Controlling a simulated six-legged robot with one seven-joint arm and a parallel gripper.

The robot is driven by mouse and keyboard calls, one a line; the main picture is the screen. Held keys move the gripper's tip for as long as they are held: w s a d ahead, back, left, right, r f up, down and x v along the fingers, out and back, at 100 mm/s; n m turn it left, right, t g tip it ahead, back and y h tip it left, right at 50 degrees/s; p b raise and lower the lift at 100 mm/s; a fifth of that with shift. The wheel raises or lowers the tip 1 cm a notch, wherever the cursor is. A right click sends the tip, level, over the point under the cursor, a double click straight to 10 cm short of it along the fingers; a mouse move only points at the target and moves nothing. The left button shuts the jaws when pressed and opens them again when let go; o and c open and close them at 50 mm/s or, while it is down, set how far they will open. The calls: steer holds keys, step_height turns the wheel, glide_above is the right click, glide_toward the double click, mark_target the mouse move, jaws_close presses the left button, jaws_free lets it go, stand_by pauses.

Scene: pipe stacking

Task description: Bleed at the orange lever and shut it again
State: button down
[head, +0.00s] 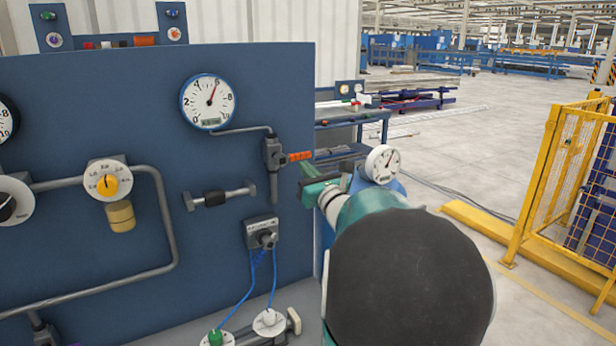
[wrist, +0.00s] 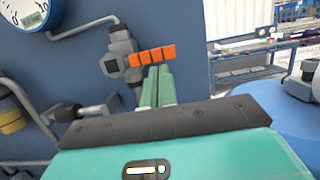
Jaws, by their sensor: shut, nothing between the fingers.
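The orange lever (head: 299,156) points right from a dark valve body (head: 271,153) on the blue panel, below a round gauge (head: 208,101). In the wrist view the lever (wrist: 153,55) lies roughly level, tilted slightly up to the right, beside its valve (wrist: 124,55). My gripper (head: 306,168) is at the lever's right end, just below it in the head view. In the wrist view the green fingers (wrist: 158,72) are together, with their tips at the lever's lower edge. I cannot tell whether they touch it. The gauge needle points up, slightly right, near 6.
A grey handle bar (head: 219,195) and a socket box (head: 262,232) with blue cables sit on the panel below the valve. A white dial (head: 382,164) stands to the right, close to my arm. A yellow fence (head: 565,180) stands further right, beyond open floor.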

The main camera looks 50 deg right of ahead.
mark_target(309, 156)
steer(key=shift+d+r+n+y, duration=0.2)
steer(key=shift+r+n+y, duration=0.1)
steer(key=shift+n, duration=0.7)
steer(key=shift+d+r+n+y, duration=0.15)
steer(key=shift+r+n+y, duration=0.45)
steer(key=shift+n, duration=0.7)
steer(key=n, duration=0.1)
steer(key=r+n+y, duration=0.1)
steer(key=n, duration=0.1)
steer(key=shift+r, duration=0.25)
steer(key=w+a+r+n+g+y, duration=0.1)
steer(key=r+n, duration=0.4)
steer(key=n, duration=0.8)
steer(key=shift+a+n+g+y, duration=0.4)
steer(key=shift+a+y, duration=0.4)
steer(key=shift+a, duration=0.45)
